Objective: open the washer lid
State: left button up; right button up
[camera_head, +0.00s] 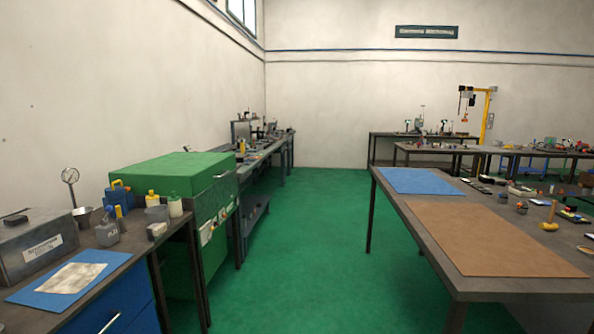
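A green cabinet with a wide flat green lid (173,171) stands on the left, between two benches; it looks like the washer. The lid lies flat and looks closed. Its front face (213,200) turns toward the aisle and has small labels or controls too small to read. Neither of my grippers is in view, and no part of my arms shows.
A left bench holds a grey labelled box (38,245), a blue mat (30,293), and bottles and small containers near the cabinet. A large table (400,210) with a brown mat (490,237) stands on the right. The green floor (325,240) between is clear.

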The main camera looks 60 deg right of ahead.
aim_at(176, 172)
jog(key=z, duration=1.35)
jog(key=i+l, duration=0.2)
jog(key=i, duration=0.2)
jog(key=i+l+u, duration=0.1)
jog(key=i, duration=0.3)
jog(key=l, duration=0.1)
